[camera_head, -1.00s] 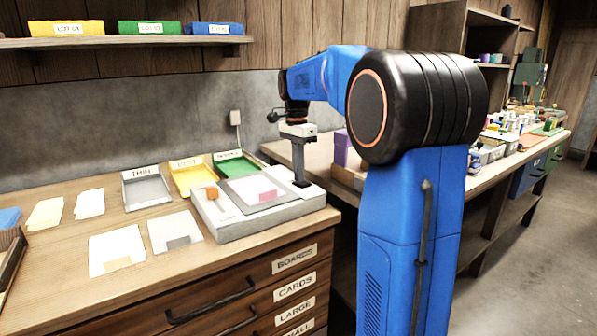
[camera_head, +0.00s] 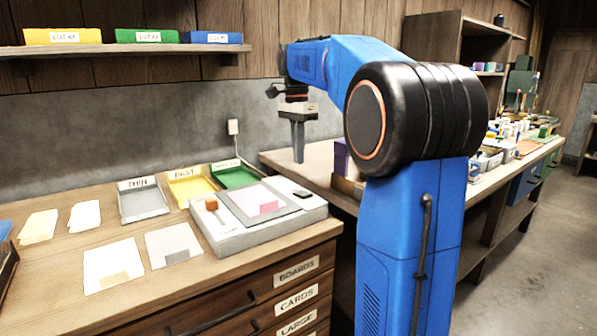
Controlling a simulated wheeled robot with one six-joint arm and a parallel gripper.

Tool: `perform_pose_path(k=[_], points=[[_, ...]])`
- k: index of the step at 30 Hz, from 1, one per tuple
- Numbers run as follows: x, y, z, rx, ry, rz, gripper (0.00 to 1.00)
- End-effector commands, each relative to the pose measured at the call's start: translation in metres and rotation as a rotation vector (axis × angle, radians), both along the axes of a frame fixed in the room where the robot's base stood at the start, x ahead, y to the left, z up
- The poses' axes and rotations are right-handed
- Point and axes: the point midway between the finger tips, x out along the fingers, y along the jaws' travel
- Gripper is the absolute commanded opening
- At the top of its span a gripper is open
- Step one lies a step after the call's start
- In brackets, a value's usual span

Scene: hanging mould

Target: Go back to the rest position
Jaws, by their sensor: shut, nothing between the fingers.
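My blue arm reaches up and over the workbench, with its black shoulder joint large in the foreground. My gripper (camera_head: 298,158) points straight down, shut and empty. It hangs in the air beyond the back right corner of a light grey device (camera_head: 255,236), apart from it. The device has a pink block (camera_head: 265,207) on a grey plate, an orange-brown knob (camera_head: 211,204) at its left, and a small black item (camera_head: 302,193) at its right.
A grey tray (camera_head: 145,207), a yellow tray (camera_head: 193,188) and a green tray (camera_head: 235,176) stand along the wall. Cream sheets (camera_head: 107,262) lie at the front. A shelf (camera_head: 120,49) with coloured boxes is above. Purple blocks (camera_head: 341,155) stand right of my gripper.

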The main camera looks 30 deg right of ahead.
Motion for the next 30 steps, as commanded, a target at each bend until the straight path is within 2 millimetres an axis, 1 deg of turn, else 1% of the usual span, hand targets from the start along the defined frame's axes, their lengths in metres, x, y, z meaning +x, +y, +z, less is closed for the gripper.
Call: perform_pose_path(k=[1, 3, 6, 9, 13, 19, 23, 26, 30], points=[[0.002, 0.0, 0.009, 0.0, -0.002, 0.0, 0.0], [0.003, 0.0, 0.021, 0.0, -0.002, 0.0, 0.0], [0.004, 0.0, 0.035, 0.0, -0.002, 0.0, 0.0], [0.005, 0.0, 0.045, -0.001, -0.003, 0.0, 0.0], [0.005, 0.0, 0.051, 0.0, -0.002, 0.0, 0.0], [0.004, 0.001, 0.052, -0.001, -0.003, 0.004, 0.0], [-0.005, 0.01, 0.049, -0.003, -0.017, 0.05, 0.0], [-0.021, 0.024, 0.043, -0.007, -0.041, 0.135, 0.0], [-0.051, 0.048, 0.027, -0.018, -0.082, 0.292, 0.0]])
